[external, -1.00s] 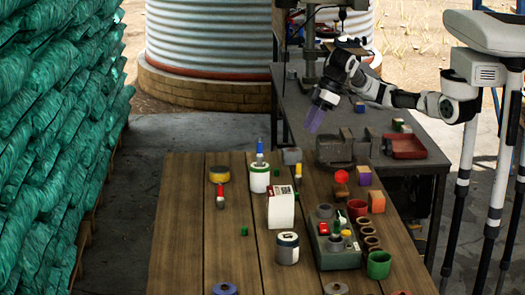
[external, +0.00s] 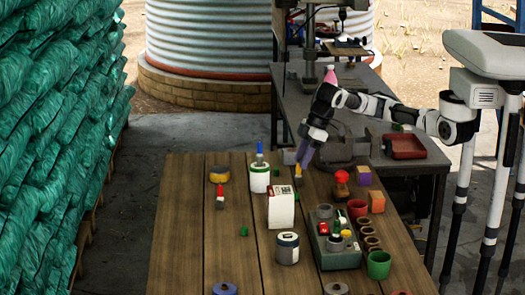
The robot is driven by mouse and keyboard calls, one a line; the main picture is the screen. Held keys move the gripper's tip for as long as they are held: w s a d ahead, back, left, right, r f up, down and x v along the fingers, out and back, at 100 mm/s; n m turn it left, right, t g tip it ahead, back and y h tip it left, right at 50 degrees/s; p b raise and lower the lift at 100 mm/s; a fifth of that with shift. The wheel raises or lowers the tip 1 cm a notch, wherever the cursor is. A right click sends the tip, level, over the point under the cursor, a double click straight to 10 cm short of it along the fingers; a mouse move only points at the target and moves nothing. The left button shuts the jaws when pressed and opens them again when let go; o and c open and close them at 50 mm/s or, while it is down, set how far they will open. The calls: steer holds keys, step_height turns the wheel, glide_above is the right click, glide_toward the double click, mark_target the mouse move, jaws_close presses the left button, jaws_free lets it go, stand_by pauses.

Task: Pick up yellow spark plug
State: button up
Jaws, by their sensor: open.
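A small upright piece with a yellow top, apparently the yellow spark plug (external: 298,170), stands on the wooden table (external: 185,235) near its far edge. My gripper (external: 302,160) points down with its purple fingers just above and around the top of this piece. The fingers are open. They partly cover the piece, and I cannot tell whether they touch it.
A white carton (external: 281,208) stands in front of the piece. A white can with a green band (external: 259,178) stands to the left. A red ball-topped piece (external: 341,177) and a purple block (external: 364,176) are to the right. A grey-green caddy (external: 335,255) is nearer.

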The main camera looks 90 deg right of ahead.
mark_target(299, 163)
steer(key=b+x, duration=0.1)
steer(key=x, duration=0.2)
steer(key=shift+f+b, duration=0.25)
steer(key=shift+b, duration=0.1)
jaws_close()
